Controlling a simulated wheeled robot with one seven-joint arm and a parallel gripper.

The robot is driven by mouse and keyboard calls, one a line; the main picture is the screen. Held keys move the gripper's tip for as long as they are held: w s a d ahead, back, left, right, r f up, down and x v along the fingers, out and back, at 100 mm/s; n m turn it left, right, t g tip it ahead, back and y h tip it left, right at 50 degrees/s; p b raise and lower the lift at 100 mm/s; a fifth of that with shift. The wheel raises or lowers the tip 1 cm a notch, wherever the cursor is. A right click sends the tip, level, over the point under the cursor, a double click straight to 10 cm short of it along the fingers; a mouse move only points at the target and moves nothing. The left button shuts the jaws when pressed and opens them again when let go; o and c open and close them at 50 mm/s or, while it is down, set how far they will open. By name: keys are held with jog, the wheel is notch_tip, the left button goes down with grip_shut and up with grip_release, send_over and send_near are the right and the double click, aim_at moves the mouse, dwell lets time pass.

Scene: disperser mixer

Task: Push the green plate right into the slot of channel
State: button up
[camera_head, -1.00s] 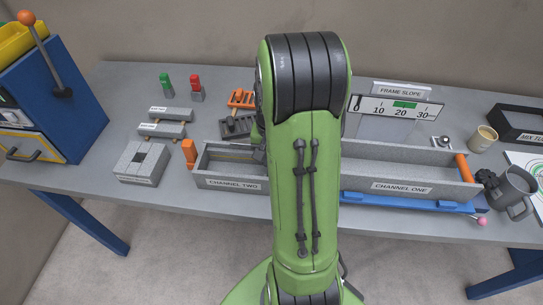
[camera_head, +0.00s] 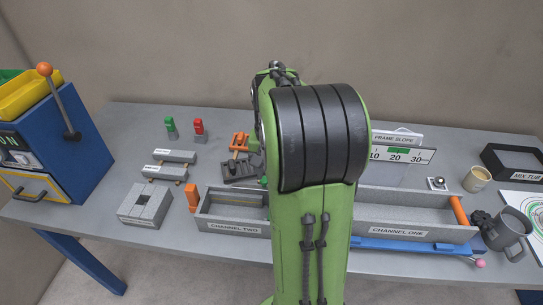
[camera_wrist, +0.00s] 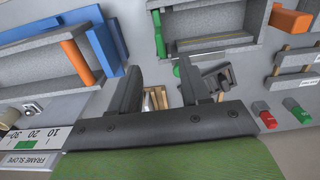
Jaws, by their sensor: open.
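A small green piece (camera_wrist: 177,72), which may be the green plate, shows in the wrist view between my fingertips, beside the wall of channel two. A bit of green also shows by my arm in the head view (camera_head: 264,181). Channel two (camera_head: 233,227) is a grey open trough left of my arm. Channel one (camera_head: 398,231) is the longer trough to the right, with an orange bar at its far right end.
A blue bar (camera_head: 410,246) lies along the front of channel one. An orange block (camera_head: 192,197) stands left of channel two. A frame slope scale (camera_head: 400,155) is behind channel one. A mug (camera_head: 510,235) stands at the right. A blue lever machine (camera_head: 62,145) is at the left.

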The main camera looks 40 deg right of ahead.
jog(key=shift+r, duration=1.5)
